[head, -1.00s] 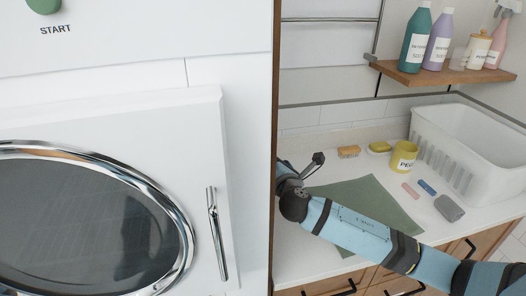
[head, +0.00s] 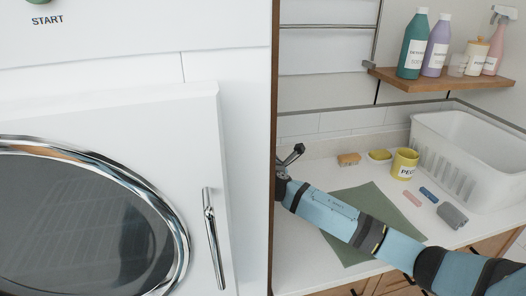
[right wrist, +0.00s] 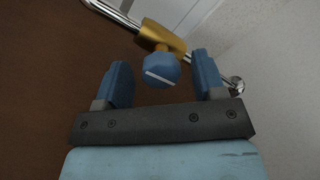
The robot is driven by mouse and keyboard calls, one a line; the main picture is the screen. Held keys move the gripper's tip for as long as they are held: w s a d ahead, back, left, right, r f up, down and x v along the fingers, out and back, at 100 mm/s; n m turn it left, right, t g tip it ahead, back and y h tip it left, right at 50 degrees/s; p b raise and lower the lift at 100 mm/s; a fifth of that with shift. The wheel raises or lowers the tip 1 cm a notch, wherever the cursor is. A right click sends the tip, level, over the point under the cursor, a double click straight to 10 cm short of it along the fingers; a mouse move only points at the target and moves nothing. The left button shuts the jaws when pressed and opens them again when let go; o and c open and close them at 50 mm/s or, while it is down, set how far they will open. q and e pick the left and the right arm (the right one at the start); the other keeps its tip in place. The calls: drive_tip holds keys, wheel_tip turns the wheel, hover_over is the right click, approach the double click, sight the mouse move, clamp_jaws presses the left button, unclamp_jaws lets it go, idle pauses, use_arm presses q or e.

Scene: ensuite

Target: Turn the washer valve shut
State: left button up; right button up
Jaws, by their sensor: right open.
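The washer valve shows in the right wrist view as a blue knob (right wrist: 160,70) with a white line across its face, on a brass body (right wrist: 160,38) fixed to a metal pipe. The valve is hidden in the head view. My left gripper is not in view.
The washer door (head: 75,215) with its metal handle (head: 212,238) fills the left side. A cabinet edge (head: 273,150) stands beside my right arm. A green mat (head: 345,255), yellow cup (head: 404,164) and white basket (head: 465,160) sit on the counter. Bottles stand on a wooden shelf (head: 430,82).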

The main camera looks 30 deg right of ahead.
drive_tip(key=shift+x, duration=0.85)
drive_tip(key=shift+c, duration=0.5)
drive_tip(key=c, duration=0.8)
drive_tip(key=shift+c, duration=0.2)
